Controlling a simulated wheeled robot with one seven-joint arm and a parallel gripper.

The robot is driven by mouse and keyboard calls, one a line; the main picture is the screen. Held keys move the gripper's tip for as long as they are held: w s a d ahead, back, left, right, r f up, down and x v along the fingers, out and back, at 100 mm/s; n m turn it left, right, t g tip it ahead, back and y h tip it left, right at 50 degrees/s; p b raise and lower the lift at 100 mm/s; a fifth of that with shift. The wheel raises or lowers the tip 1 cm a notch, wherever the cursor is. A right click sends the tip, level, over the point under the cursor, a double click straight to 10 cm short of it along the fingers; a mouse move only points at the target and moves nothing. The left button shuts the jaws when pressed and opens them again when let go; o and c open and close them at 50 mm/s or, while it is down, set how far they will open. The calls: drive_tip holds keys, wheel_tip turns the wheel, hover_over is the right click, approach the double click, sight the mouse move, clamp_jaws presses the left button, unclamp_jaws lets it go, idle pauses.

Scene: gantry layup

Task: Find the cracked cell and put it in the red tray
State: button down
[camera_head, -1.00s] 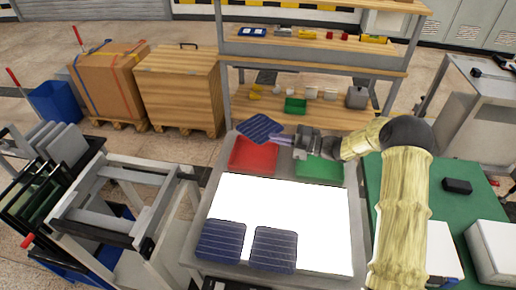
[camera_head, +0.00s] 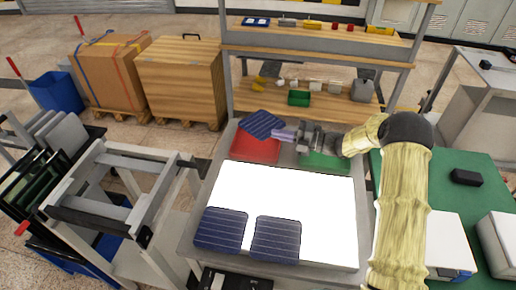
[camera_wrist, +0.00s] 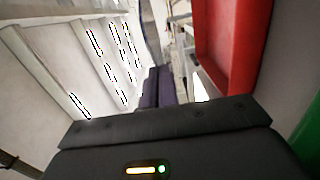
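My gripper (camera_head: 283,134) is shut on a dark blue solar cell (camera_head: 262,124) and holds it, tilted, above the red tray (camera_head: 254,150). No crack can be made out on it at this size. The red tray also shows in the wrist view (camera_wrist: 232,50), at the upper right. Two more blue cells lie at the near edge of the white lit panel (camera_head: 300,195), a left one (camera_head: 221,230) and a right one (camera_head: 276,239). A green tray (camera_head: 324,161) lies right of the red tray, partly hidden under my gripper.
A shelf bench (camera_head: 310,98) with small parts stands behind the trays. A grey metal frame (camera_head: 125,185) stands on the left. A green mat (camera_head: 470,205) with a black box (camera_head: 467,177) is on the right. Most of the lit panel is bare.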

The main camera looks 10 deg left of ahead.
drive_tip(key=shift+f+b, duration=0.35)
drive_tip(key=shift+f, duration=0.35)
drive_tip(key=c, duration=1.6)
unclamp_jaws()
drive_tip(key=d, duration=1.7)
drive_tip(key=shift+s+d, duration=0.2)
drive_tip(key=shift+d, duration=0.05)
